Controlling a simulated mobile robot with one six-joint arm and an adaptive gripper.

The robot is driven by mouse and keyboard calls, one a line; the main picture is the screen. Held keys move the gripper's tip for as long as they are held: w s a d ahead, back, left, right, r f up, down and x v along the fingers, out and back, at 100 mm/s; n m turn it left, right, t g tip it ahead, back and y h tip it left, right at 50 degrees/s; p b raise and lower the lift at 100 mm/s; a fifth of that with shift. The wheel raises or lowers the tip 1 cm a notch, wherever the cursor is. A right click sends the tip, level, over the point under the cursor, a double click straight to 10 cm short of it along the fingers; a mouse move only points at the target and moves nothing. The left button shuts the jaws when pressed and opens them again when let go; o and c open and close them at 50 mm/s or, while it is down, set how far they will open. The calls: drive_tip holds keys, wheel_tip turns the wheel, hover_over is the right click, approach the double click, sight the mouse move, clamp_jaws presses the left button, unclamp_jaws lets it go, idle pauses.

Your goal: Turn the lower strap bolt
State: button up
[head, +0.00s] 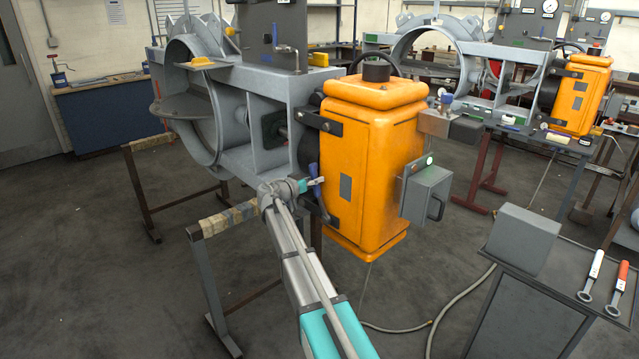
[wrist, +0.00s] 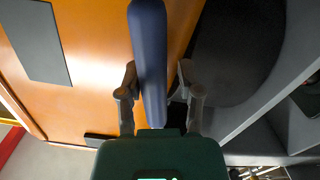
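The orange actuator housing (head: 375,165) stands beside the grey damper ring frame. A black upper strap (head: 322,124) crosses its left edge. The lower strap and its bolt are mostly hidden behind my gripper and a blue handle (head: 322,206) that stands roughly upright at the housing's lower left edge. My gripper (head: 318,182) is at this handle. In the wrist view the blue handle (wrist: 149,55) runs between the two fingers of my gripper (wrist: 157,72). The left finger is very close to it; a gap shows at the right finger. Whether the handle sits on the bolt is hidden.
A grey box with a handle (head: 427,192) sticks out right of the housing. A cart (head: 530,300) at lower right carries a grey block and two ring wrenches, white (head: 592,275) and red (head: 619,287). A trestle (head: 210,270) stands left of my arm. A hose lies on the floor.

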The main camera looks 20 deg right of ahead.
drive_tip(key=shift+w+a+f+n, duration=0.15)
drive_tip(key=shift+w+a+n, duration=0.05)
drive_tip(key=shift+w+n, duration=0.35)
drive_tip(key=shift+w+a+f+n+g+b, duration=0.1)
drive_tip(key=shift+w+a+f+n+b, duration=0.1)
drive_tip(key=shift+w+f+n+b, duration=0.3)
drive_tip(key=shift+w+a+f+n+g+b, duration=0.1)
drive_tip(key=shift+w+a+f+n+b, duration=0.2)
drive_tip(key=shift+w+n, duration=0.35)
drive_tip(key=shift+w+a+f+n+g+b, duration=0.1)
drive_tip(key=shift+w+a+f+n+b, duration=0.05)
drive_tip(key=shift+w+f+n+b, duration=0.4)
drive_tip(key=shift+w+r, duration=0.1)
drive_tip(key=shift+r, duration=0.05)
drive_tip(key=shift+w+a, duration=0.15)
drive_tip(key=shift+a, duration=0.05)
